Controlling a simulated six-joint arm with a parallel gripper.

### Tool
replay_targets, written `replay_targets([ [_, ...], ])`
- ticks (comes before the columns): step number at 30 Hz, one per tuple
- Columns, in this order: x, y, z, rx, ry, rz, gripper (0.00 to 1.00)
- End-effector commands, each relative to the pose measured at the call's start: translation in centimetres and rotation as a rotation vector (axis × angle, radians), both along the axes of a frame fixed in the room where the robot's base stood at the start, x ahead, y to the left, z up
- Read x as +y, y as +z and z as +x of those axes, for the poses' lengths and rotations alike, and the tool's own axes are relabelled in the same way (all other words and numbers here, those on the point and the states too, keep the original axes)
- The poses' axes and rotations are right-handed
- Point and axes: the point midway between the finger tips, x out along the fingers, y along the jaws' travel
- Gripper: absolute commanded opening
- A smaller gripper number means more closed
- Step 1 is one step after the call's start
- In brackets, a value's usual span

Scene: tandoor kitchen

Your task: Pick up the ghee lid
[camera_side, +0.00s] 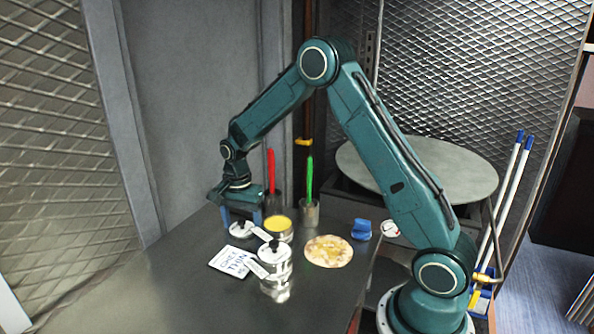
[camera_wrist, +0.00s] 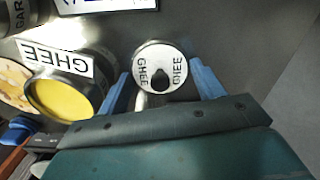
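The ghee lid (camera_side: 239,231) is a small round white-topped lid with a dark knob, lying on the dark counter. In the wrist view the ghee lid (camera_wrist: 148,55) reads GHEE on both sides of its knob. My gripper (camera_side: 242,214) is above it, pointing down. In the wrist view my gripper (camera_wrist: 162,82) is open, with one blue finger on each side of the lid and nothing held. Whether the fingers touch the lid or the counter cannot be told. The open ghee tin (camera_side: 279,226), full of yellow ghee, stands close to the right of the lid.
A lidded tin (camera_side: 274,262) stands in front of the ghee tin. A printed card (camera_side: 231,262) lies at front left. A flatbread (camera_side: 328,251) and a blue object (camera_side: 361,231) lie to the right. Cups with red (camera_side: 271,172) and green (camera_side: 309,178) handles stand behind. The counter's front left is clear.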

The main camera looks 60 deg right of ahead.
Motion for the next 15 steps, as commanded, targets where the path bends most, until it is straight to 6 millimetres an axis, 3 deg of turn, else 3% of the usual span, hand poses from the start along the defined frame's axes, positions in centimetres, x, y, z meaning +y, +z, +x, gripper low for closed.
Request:
replay_targets([
  [15,-0.01,0.75,0.05,-0.002,0.000,-0.001,0.45],
])
